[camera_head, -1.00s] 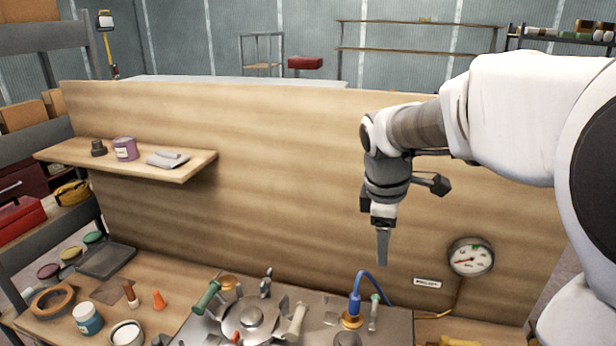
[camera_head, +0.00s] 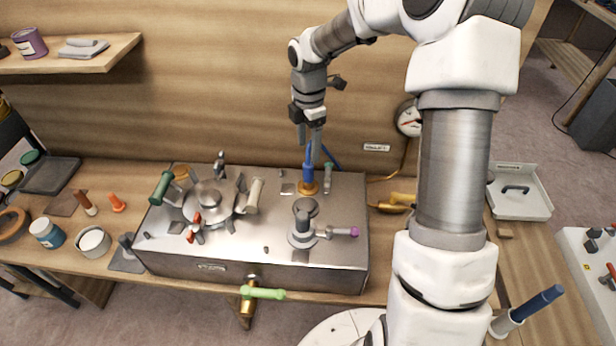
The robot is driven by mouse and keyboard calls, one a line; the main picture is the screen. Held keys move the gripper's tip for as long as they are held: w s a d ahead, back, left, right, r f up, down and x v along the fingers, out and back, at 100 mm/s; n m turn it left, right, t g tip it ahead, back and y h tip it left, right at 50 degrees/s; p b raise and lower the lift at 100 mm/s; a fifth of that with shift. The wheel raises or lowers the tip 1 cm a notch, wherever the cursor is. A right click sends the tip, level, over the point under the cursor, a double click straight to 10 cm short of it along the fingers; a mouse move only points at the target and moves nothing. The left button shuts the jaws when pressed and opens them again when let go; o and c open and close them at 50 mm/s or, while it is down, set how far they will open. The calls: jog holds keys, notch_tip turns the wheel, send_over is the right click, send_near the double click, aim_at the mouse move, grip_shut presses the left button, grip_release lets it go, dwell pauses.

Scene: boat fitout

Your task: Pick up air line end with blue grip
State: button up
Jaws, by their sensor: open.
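The air line end has an upright blue grip (camera_head: 308,176) and stands in a brass-coloured ring at the back of the steel box (camera_head: 262,250). A blue hose (camera_head: 327,153) curves up behind it. My gripper (camera_head: 311,143) is open and points down at the top of the blue grip. One finger overlaps the upper part of the grip and hose in the picture. I cannot tell whether it touches them. Nothing shows held between the fingers.
A green-topped fitting (camera_head: 327,177) stands close right of the blue grip. A round flanged cover (camera_head: 209,200) with clamps and handles sits left on the box. A dark knob with a purple-tipped lever (camera_head: 341,232) is in front. The gauge (camera_head: 408,118) is on the panel behind.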

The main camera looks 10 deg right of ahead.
aim_at(308, 172)
notch_tip(308, 172, down, 10)
jog(key=shift+a+r, duration=0.1)
grip_shut()
dwell(0.6)
